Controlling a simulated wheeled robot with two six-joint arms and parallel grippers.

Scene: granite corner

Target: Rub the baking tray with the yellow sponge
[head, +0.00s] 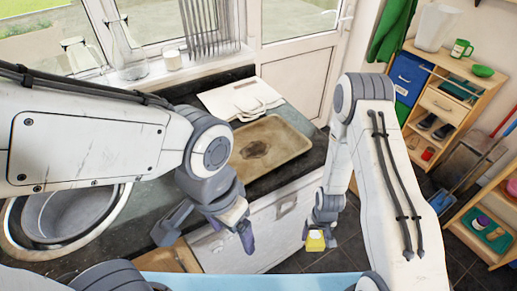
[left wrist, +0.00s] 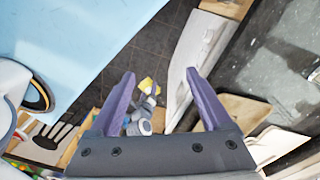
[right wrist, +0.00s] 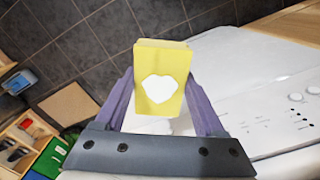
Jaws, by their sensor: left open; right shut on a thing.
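The baking tray (head: 272,150), tan with a dark stain in its middle, lies on the dark granite counter. The yellow sponge (right wrist: 160,75), with a white patch on its face, is held in my right gripper (right wrist: 162,103). In the head view the sponge (head: 316,241) hangs below my right gripper (head: 320,222), in front of the counter and apart from the tray. My left gripper (head: 205,238) is open and empty, in front of the counter and left of the tray. Its two fingers stand wide apart in the left wrist view (left wrist: 160,95).
A sink bowl (head: 70,215) is at the left of the counter. White boards or cloths (head: 240,99) lie behind the tray. A white appliance front (head: 255,225) stands below the counter. A wooden shelf (head: 440,105) is at the right, with tiled floor before it.

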